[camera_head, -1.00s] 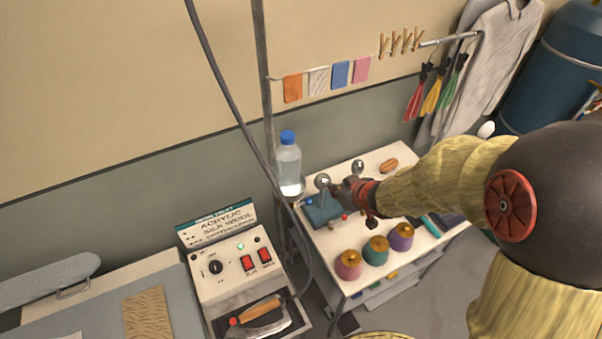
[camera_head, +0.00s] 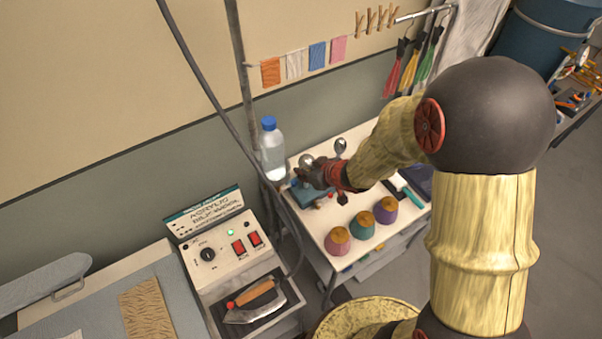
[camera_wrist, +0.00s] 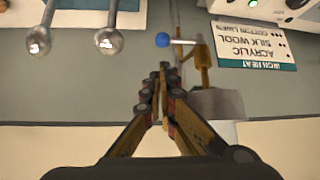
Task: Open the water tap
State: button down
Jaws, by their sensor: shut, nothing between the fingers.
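In the wrist view, the water tap (camera_wrist: 203,62) has a brass body and a pale lever (camera_wrist: 184,42) that runs sideways to a blue ball knob (camera_wrist: 162,40). My gripper (camera_wrist: 163,66) is shut and empty, its fingertips pointing toward the blue knob with a small gap in the picture. Whether they touch cannot be told. In the head view my gripper (camera_head: 300,175) is over the white table beside the clear bottle with a blue cap (camera_head: 271,150). The tap is mostly hidden there by the gripper and bottle.
Two metal balls on rods (camera_wrist: 109,41) stand to the left in the wrist view. Several thread cones (camera_head: 362,225) stand on the white table (camera_head: 320,225). A control box (camera_head: 215,250) stands left of the table. A grey post and hanging cable (camera_head: 215,95) are near the bottle.

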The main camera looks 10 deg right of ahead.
aim_at(286, 187)
jog(key=x, duration=0.8)
jog(key=shift+b, duration=0.35)
jog(key=shift+d, duration=0.1)
